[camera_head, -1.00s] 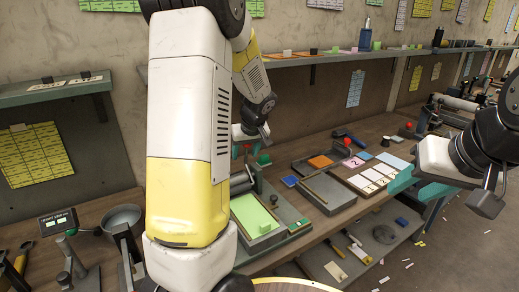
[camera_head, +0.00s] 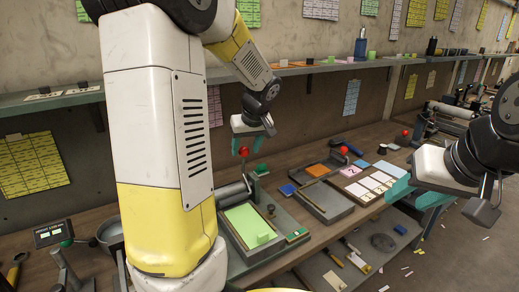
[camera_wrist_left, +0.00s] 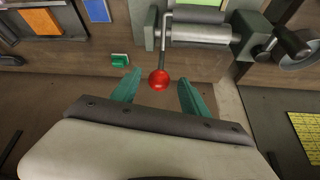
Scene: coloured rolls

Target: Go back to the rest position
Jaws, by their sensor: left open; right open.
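My left gripper (camera_head: 254,138) is open and empty above the bench in the head view, with its teal fingers pointing down. In the left wrist view its fingers (camera_wrist_left: 160,92) stand apart on either side of a red ball knob (camera_wrist_left: 159,80) on a crank. I cannot tell the gap between fingers and knob, but they do not grip it. The knob also shows just below the gripper in the head view (camera_head: 243,151). My right gripper (camera_head: 398,188) is at the right, with teal fingers beyond the bench's front edge; nothing shows in it.
A press with a metal roller (camera_wrist_left: 200,33) and a tray with a green sheet (camera_head: 248,225) stand on the bench (camera_head: 300,158). A grey tray (camera_head: 326,212) and white cards (camera_head: 368,187) lie to its right. A shelf (camera_head: 330,66) runs along the wall behind.

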